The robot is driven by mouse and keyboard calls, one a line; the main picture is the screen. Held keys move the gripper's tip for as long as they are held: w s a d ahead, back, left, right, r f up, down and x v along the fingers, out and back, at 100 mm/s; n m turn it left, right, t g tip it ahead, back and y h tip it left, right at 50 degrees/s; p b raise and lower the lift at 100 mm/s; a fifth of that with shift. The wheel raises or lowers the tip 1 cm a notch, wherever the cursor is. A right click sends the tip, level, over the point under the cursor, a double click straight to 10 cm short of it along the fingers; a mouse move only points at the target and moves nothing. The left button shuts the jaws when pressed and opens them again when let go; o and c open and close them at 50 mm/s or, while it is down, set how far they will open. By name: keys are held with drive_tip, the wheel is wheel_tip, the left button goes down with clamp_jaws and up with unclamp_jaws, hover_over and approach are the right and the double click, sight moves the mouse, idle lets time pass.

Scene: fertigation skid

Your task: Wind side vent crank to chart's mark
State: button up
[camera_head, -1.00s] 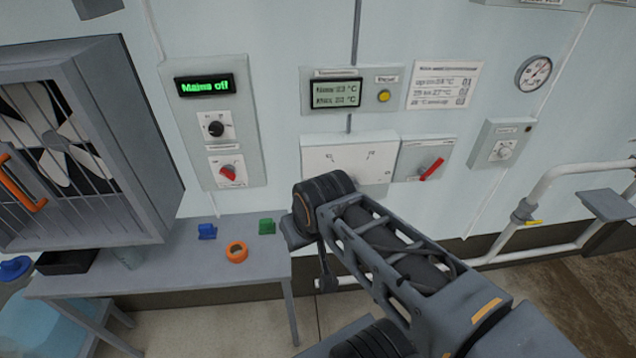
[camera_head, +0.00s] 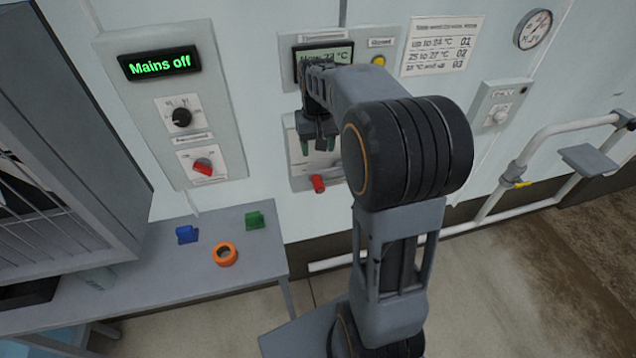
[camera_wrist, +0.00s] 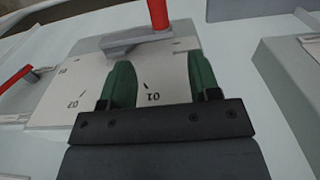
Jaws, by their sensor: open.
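The side vent crank's red handle (camera_head: 318,184) shows at the bottom of its white plate (camera_head: 300,160). In the wrist view the red handle (camera_wrist: 158,14) stands on a grey crank arm (camera_wrist: 140,40). The plate there (camera_wrist: 70,95) bears upside-down marks; 01 (camera_wrist: 151,97) lies between my fingers, away from the handle. My gripper (camera_head: 317,142) is open and empty in front of the plate; its green fingers also show in the wrist view (camera_wrist: 160,65). The chart (camera_head: 443,45) lists up to 24 °C 01, 25 to 27 °C 02, 28 °C and up 03.
The thermometer display (camera_head: 325,58) is partly hidden by my arm; its line seems to read Now 23 °C. A red lever (camera_wrist: 15,78) sits beside the plate. A "Mains off" panel (camera_head: 158,63) is left. A bench (camera_head: 160,270) holds small parts; white pipes (camera_head: 540,135) run right.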

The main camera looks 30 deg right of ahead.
sight(318, 181)
wheel_tip(318, 181, down, 14)
drive_tip(key=shift+w+d+r+p, duration=0.1)
drive_tip(key=shift+d+p, duration=0.05)
drive_tip(key=shift+p, duration=0.6)
drive_tip(key=shift+c, duration=0.2)
clamp_jaws()
